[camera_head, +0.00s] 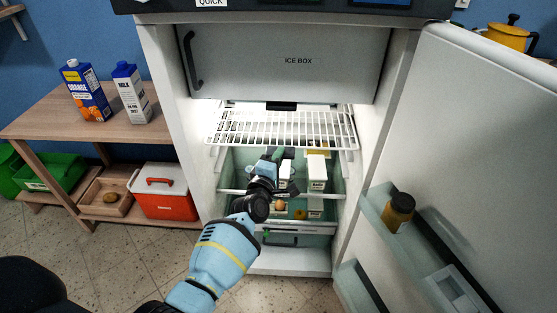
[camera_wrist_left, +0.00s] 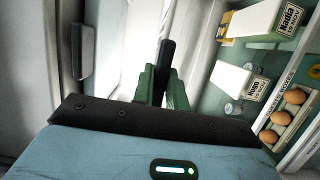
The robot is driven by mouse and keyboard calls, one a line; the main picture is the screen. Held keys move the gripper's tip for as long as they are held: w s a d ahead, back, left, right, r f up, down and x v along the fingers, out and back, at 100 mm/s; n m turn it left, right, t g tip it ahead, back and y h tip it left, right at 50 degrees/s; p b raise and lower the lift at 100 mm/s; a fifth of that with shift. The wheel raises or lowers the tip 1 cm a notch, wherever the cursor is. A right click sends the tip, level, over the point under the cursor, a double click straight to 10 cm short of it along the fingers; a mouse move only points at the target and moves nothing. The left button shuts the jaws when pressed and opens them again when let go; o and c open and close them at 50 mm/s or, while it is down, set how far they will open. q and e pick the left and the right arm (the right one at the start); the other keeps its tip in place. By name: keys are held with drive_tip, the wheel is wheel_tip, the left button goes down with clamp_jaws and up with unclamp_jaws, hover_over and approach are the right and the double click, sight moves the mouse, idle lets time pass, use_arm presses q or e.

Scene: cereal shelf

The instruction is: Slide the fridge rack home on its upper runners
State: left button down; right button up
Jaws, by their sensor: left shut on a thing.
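The white wire fridge rack (camera_head: 250,134) lies roughly level in the upper part of the open fridge, under the ice box. Its front edge faces me. I cannot tell whether its sides sit in the upper runners. My left gripper (camera_head: 277,154) is at the middle of the rack's front edge. Its green fingers (camera_wrist_left: 162,88) are shut on a dark bar (camera_wrist_left: 166,58) in the left wrist view, which seems to be the rack's front grip. The gripper hides part of the shelf below. My right gripper is not in view.
Below the rack stand white cartons (camera_head: 316,170) and eggs (camera_wrist_left: 295,96). The ice box door (camera_head: 290,60) is shut above. The fridge door (camera_head: 480,130) stands open at right, with a jar (camera_head: 398,212) in its shelf. A wooden table (camera_head: 50,122) stands at left.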

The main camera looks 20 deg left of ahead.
use_arm(q)
drive_tip(key=shift+w+a+b, duration=0.2)
drive_tip(key=shift+w+b, duration=0.2)
drive_tip(key=shift+w, duration=0.2)
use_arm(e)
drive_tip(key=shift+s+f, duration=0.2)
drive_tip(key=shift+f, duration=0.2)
use_arm(q)
drive_tip(key=c, duration=1.3)
unclamp_jaws()
drive_tip(key=s+p, duration=0.1)
drive_tip(key=s, duration=0.7)
drive_tip(key=shift+p, duration=0.4)
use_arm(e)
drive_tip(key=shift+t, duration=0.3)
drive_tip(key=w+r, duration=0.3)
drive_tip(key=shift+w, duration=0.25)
use_arm(q)
drive_tip(key=shift+w, duration=0.1)
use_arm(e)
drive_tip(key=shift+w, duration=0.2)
